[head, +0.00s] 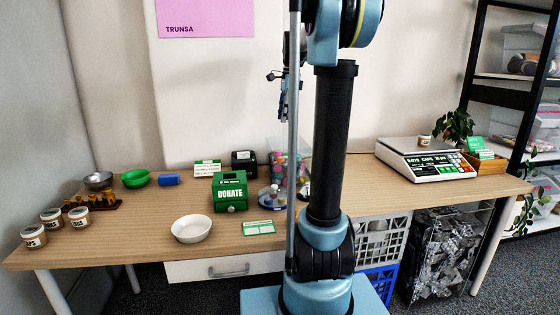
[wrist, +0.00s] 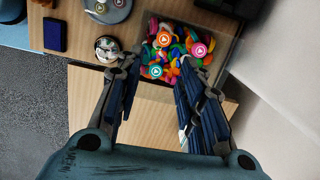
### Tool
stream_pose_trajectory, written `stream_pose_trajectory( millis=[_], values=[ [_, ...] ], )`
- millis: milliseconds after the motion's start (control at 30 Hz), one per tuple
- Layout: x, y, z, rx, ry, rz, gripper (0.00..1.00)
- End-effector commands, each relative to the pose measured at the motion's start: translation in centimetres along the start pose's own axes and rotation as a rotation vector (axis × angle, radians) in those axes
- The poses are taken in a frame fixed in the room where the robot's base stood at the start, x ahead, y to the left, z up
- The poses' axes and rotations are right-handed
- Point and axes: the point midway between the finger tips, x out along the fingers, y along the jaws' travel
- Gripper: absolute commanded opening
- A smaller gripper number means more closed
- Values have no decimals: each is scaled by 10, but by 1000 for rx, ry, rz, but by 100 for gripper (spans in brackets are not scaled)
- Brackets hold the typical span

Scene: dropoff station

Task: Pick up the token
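Several round tokens with a light triangle mark show in the wrist view. An orange token (wrist: 164,39), a pink-red token (wrist: 199,49) and a teal token (wrist: 155,71) lie on colourful small pieces in a clear-walled box (wrist: 226,62). More marked discs lie on a grey round dish (wrist: 118,12) at the top. I cannot tell which token the task means. My gripper (wrist: 158,62) is open and empty, its fingers spread on either side of the box's near part. In the head view the box (head: 277,158) is partly hidden behind my arm.
A black-and-white domed object (wrist: 107,48) stands close to the left finger. A dark blue block (wrist: 55,34) lies farther left. In the head view, a green donate box (head: 230,190), a white bowl (head: 191,229) and a scale (head: 424,160) stand on the wooden table (head: 140,222).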

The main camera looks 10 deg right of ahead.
Motion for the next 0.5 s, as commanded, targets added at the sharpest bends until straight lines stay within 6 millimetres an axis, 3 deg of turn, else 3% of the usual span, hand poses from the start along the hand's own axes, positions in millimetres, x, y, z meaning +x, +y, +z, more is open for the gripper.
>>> stream_pose_trajectory(
  millis=[167, 500],
  values=[
    [3, -10, -3, 43, -4, 5, 35],
    [58, -9, -6, 47, -4, 4, 35]
  ],
)
